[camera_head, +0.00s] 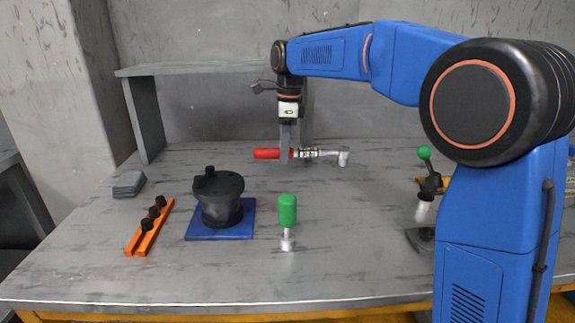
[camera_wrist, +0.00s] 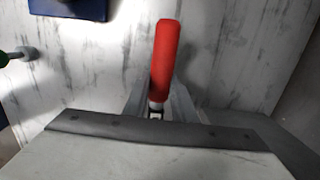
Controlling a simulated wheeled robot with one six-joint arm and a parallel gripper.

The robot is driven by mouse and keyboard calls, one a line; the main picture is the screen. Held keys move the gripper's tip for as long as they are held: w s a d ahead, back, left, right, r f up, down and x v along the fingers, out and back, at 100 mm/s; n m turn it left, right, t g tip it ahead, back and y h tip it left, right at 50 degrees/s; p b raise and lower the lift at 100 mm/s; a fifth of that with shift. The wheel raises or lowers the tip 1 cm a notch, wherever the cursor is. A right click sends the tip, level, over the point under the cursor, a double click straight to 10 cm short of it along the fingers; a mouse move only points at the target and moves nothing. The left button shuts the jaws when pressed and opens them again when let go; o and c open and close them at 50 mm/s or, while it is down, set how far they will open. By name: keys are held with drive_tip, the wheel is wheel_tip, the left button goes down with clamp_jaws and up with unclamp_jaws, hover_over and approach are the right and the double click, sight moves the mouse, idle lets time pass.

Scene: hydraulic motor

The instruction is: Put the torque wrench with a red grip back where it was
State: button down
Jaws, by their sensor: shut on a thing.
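The torque wrench has a red grip (camera_head: 267,153) at its left end and a silver shaft and head (camera_head: 343,156) to the right. My gripper (camera_head: 285,158) points down and is shut on the wrench near the inner end of the grip. The wrench is level, over the back middle of the table; I cannot tell its exact height above the top. In the wrist view the red grip (camera_wrist: 165,55) sticks out from between my fingers (camera_wrist: 157,105); the shaft and head are hidden there.
A black motor part (camera_head: 218,196) stands on a blue plate (camera_head: 220,231), beside an orange holder (camera_head: 150,228) and grey plates (camera_head: 129,183). A green-handled tool (camera_head: 287,211) is front centre. A grey shelf (camera_head: 195,69) stands behind. A green-knobbed lever (camera_head: 425,154) is at right. The table's front left is clear.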

drive_tip(key=shift+f, duration=2.15)
drive_tip(key=c, duration=1.5)
unclamp_jaws()
drive_tip(key=shift+f, duration=0.1)
drive_tip(key=shift+o, duration=0.2)
drive_tip(key=r, duration=0.8)
drive_tip(key=d+r, duration=0.1)
drive_tip(key=r, duration=0.3)
drive_tip(key=shift+r, duration=0.1)
